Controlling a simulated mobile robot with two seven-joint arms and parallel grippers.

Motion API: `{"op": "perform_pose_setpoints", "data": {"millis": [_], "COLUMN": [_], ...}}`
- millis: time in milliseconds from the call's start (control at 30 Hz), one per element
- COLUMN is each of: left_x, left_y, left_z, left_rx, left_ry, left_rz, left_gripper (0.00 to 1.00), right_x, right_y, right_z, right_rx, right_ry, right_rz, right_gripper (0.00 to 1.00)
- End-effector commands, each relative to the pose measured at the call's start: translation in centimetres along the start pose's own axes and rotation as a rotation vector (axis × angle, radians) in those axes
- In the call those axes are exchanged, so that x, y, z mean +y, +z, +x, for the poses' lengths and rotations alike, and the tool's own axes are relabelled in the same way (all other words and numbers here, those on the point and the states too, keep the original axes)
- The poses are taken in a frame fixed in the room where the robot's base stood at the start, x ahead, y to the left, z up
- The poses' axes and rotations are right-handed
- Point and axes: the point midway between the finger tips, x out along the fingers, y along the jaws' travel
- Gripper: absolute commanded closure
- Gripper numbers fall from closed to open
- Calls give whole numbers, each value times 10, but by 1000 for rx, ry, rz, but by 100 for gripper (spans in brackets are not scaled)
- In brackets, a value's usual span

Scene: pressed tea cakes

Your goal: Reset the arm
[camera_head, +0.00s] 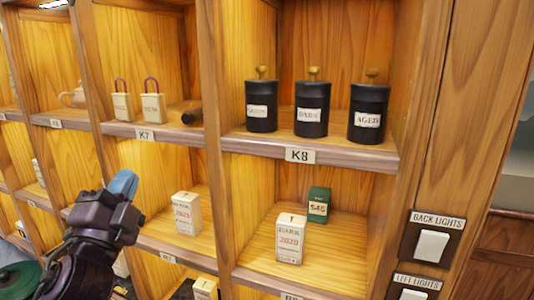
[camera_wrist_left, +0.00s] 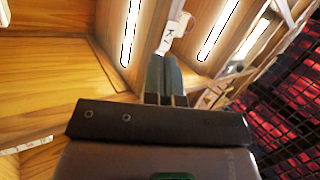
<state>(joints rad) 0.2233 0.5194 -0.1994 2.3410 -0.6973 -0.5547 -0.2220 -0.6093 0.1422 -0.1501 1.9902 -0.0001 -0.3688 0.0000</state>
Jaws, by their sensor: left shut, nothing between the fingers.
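My left gripper (camera_head: 123,184) is at the lower left of the head view, in front of the wooden shelf unit (camera_head: 207,80). Its blue fingertips point up and are together, with nothing between them. In the left wrist view the two dark fingers (camera_wrist_left: 165,75) lie side by side, shut and empty, with shelf boards and light strips beyond them. My right gripper does not show in either view.
Black canisters (camera_head: 311,108) stand on the shelf labelled K8 (camera_head: 300,155). White boxes (camera_head: 290,239) (camera_head: 187,213) and a green box (camera_head: 319,205) stand on the lower shelf. Two light switches (camera_head: 432,246) are on the right post. Shelf edges lie close to my left gripper.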

Motion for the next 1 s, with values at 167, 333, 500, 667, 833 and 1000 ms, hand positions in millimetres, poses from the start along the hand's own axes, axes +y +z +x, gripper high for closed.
{"op": "perform_pose_setpoints", "data": {"millis": [167,333,500,667,833,1000], "left_x": [62,114,152,167,173,173], "left_y": [54,88,101,97,89,78], "left_z": [-64,-146,-241,-309,-358,-396], "left_rx": [-322,-641,-962,-1184,-1344,-1470], "left_ry": [227,438,641,778,876,952], "left_rz": [-230,-422,-586,-687,-752,-802], "left_gripper": [100,100,100,100,100,100], "right_x": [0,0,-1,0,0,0], "right_y": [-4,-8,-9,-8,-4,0], "right_z": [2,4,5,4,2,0], "right_rx": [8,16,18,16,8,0], "right_ry": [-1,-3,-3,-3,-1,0], "right_rz": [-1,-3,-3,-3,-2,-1], "right_gripper": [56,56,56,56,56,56]}}
